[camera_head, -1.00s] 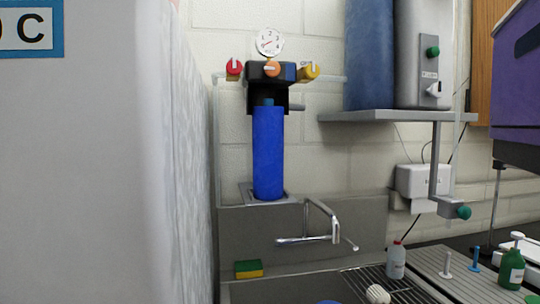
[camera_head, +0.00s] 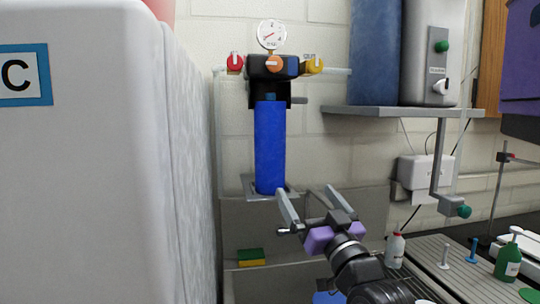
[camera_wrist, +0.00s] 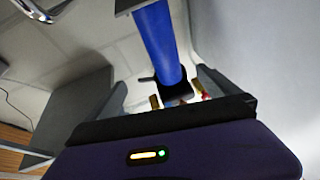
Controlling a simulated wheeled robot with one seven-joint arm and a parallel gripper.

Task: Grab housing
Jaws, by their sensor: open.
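The blue cylindrical housing (camera_head: 270,148) hangs upright under the black filter head (camera_head: 272,70). Its lower end is over a small grey plate (camera_head: 262,197) on the wall ledge. My gripper (camera_head: 307,190) is open and empty in the head view, in front of the housing's lower end and a little to its right, fingers pointing up and away. In the wrist view the picture is turned over; the housing (camera_wrist: 156,38) appears between the two spread fingers (camera_wrist: 162,88), and the filter head (camera_wrist: 172,92) shows near the palm edge. I see no contact with the housing.
A white cabinet (camera_head: 80,180) stands close on the left. A sink with a faucet, partly hidden by my gripper, lies below. A shelf (camera_head: 400,112) with tanks is at the right. Bottles (camera_head: 507,262) stand on the right counter; a sponge (camera_head: 251,257) lies by the sink.

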